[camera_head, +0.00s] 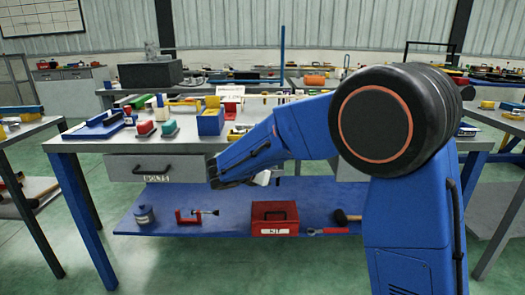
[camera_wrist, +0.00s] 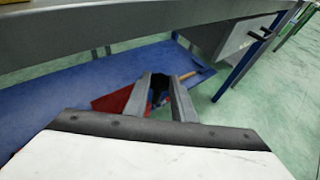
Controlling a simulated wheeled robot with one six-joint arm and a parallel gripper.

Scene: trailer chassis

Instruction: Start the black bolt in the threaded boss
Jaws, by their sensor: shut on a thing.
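My gripper (camera_wrist: 158,90) shows in the wrist view with its two grey fingers shut on a small dark piece, the black bolt (camera_wrist: 158,80), at the fingertips. The bolt's shape and thread are too small and dark to make out. In the head view, the end of my arm is in front of the grey workbench (camera_head: 320,150), below the top's front edge; the fingers and bolt cannot be made out there. I cannot pick out the threaded boss in either view.
A blue lower shelf (camera_head: 340,190) carries a red toolbox (camera_head: 275,218), a blue-grey can (camera_head: 144,215) and a black-headed mallet (camera_head: 346,217). A drawer (camera_head: 160,168) is under the bench top. Blocks and tools crowd the top's left part. The green floor in front is clear.

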